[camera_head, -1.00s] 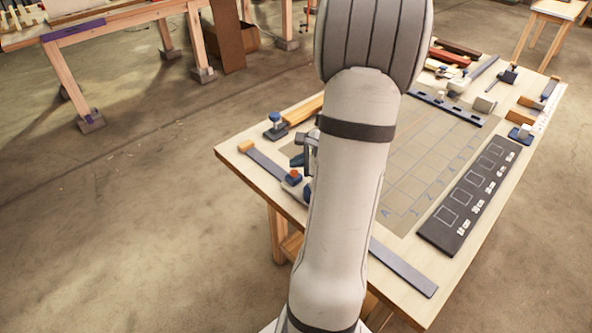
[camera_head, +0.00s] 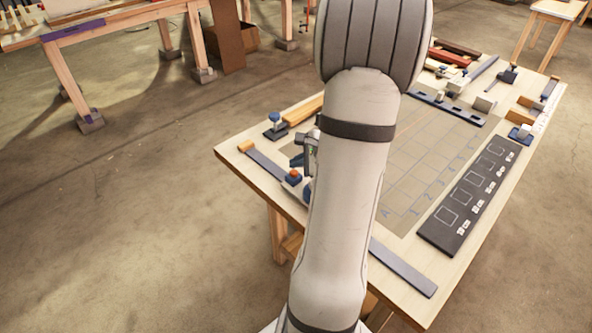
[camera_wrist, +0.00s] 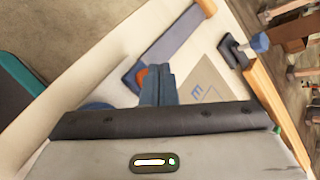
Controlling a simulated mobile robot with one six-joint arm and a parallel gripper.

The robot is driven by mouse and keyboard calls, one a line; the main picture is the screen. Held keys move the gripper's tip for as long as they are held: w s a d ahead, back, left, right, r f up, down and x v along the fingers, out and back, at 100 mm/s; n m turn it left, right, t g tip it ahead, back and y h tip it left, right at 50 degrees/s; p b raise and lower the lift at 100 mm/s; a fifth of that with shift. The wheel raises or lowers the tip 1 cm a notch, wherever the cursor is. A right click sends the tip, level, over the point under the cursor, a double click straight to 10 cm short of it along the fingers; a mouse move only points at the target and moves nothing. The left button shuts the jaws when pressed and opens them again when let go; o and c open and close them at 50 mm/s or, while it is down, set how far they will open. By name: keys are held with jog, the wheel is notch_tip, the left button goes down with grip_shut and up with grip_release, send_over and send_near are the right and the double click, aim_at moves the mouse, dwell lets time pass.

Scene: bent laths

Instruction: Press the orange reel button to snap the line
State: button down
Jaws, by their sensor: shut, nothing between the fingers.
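The orange reel button (camera_head: 295,174) sits on the blue reel (camera_head: 290,187) at the table's left side, partly behind my arm. In the wrist view the orange button (camera_wrist: 141,76) shows just left of my fingertips and is partly covered by them. My gripper (camera_wrist: 158,80) is shut and empty, its blue fingers side by side. I cannot tell whether the fingers touch the button. In the head view my gripper (camera_head: 298,161) is mostly hidden behind my arm, close to the button. The grey marked sheet (camera_head: 408,165) lies on the table to the right.
A blue strip with an orange end block (camera_head: 246,146) lies along the left edge. A blue-knobbed clamp (camera_head: 275,122) stands near an orange bar (camera_head: 304,109). A dark panel with white squares (camera_head: 468,195) lies on the right. Bare floor is left of the table.

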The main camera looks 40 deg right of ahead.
aim_at(294, 173)
jog(key=shift+f, duration=0.2)
jog(key=shift+f+b, duration=0.3)
jog(key=shift+b, duration=0.35)
jog(key=shift+f+b, duration=0.55)
jog(key=shift+b, duration=0.1)
dwell(0.5)
jog(key=shift+s+a+f+b, duration=0.2)
jog(key=shift+s+f+b, duration=0.1)
jog(key=shift+f+b, duration=0.15)
dwell(0.5)
jog(key=shift+r, duration=0.1)
jog(key=shift+w+d+r+p, duration=0.1)
jog(key=shift+w+r+p, duration=0.05)
jog(key=shift+r+p, duration=0.3)
jog(key=shift+w+d+r+p, duration=0.1)
jog(key=shift+r+p, duration=0.2)
jog(key=shift+r, duration=0.25)
jog(key=shift+r, duration=0.1)
